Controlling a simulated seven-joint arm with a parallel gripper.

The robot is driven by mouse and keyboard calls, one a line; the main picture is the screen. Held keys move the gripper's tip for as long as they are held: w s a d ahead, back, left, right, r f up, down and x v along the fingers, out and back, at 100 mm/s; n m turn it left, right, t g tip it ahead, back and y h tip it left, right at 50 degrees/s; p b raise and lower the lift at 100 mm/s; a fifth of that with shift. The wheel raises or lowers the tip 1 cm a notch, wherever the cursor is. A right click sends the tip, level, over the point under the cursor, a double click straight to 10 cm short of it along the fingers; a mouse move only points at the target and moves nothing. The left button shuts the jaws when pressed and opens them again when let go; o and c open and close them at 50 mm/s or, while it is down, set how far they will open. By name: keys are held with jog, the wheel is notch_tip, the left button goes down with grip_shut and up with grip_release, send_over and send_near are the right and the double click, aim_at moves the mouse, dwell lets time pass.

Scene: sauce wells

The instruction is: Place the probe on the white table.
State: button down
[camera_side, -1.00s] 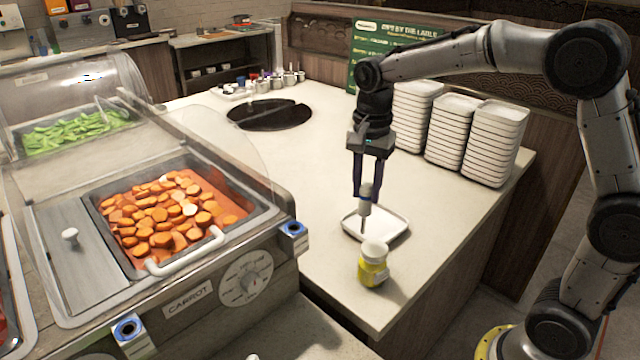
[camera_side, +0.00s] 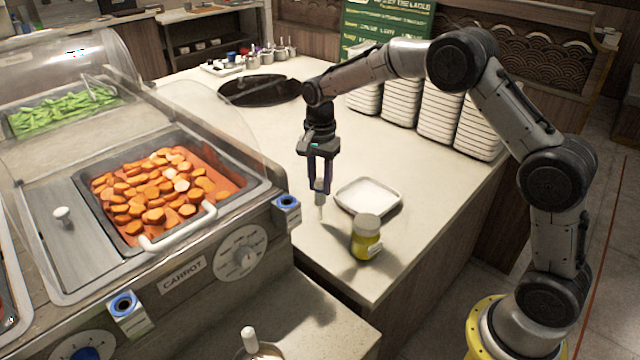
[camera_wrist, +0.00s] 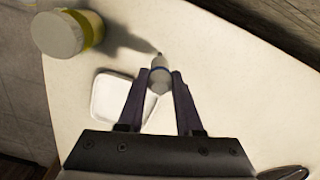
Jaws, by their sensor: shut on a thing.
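My gripper (camera_side: 320,187) is shut on the probe (camera_side: 320,204), a small grey-and-white piece with a thin tip that points down. The probe hangs upright over the white table (camera_side: 300,150), to the left of the white square tray. I cannot tell whether its tip touches the table. In the wrist view the probe (camera_wrist: 159,76) sits between the two fingers of my gripper (camera_wrist: 160,88), its tip over the bare table (camera_wrist: 230,80).
The square tray (camera_side: 385,206) and a yellow jar with a white lid (camera_side: 366,238) stand to the right of the probe. Stacked white trays (camera_side: 437,110) line the back right. A carrot food pan (camera_side: 248,190) under a clear guard is at the left. The table's middle is bare.

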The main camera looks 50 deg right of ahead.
jog(key=shift+f, duration=0.5)
jog(key=c, duration=0.6)
grip_release()
